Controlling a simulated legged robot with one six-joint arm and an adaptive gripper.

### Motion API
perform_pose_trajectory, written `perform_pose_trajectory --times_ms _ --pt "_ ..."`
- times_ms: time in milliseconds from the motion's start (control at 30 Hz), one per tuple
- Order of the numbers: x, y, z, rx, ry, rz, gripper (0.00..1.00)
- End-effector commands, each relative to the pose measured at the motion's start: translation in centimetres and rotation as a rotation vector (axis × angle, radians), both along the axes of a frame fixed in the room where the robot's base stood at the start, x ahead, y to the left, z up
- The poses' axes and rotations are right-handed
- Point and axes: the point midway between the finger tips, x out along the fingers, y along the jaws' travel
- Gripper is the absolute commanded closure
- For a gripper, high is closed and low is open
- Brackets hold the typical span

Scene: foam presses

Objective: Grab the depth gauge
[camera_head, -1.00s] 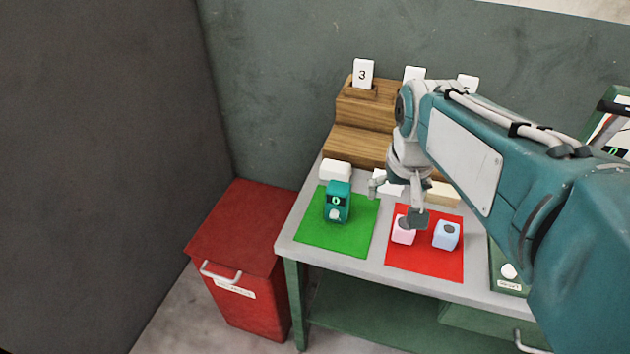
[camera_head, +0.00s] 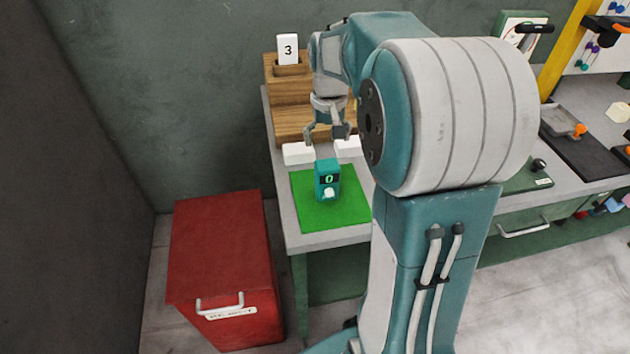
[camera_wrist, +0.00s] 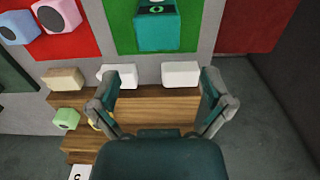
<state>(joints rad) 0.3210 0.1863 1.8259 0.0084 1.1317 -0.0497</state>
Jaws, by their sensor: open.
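The depth gauge appears to be the small teal device (camera_head: 327,178) with a dark display reading 0 and a white knob. It stands upright on the green mat (camera_head: 345,214). It also shows at the top of the wrist view (camera_wrist: 157,28), above the gap between my fingers. My gripper (camera_head: 326,138) is open and empty, in front of the wooden steps and behind the gauge in the head view. Its two spread fingers (camera_wrist: 160,80) do not touch the gauge. My arm hides the red mat in the head view.
White blocks (camera_head: 298,153) lie behind the green mat, near my fingers. Wooden steps (camera_head: 283,90) carry a card marked 3. A red bin (camera_head: 222,245) stands left of the table.

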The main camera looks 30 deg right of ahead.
Motion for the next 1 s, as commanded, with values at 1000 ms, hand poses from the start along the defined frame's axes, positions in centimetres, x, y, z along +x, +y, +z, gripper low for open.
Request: perform_pose_trajectory --times_ms 1000 --pt "-0.2 1.1 -9.6 -0.008 0.0 0.0 0.09"
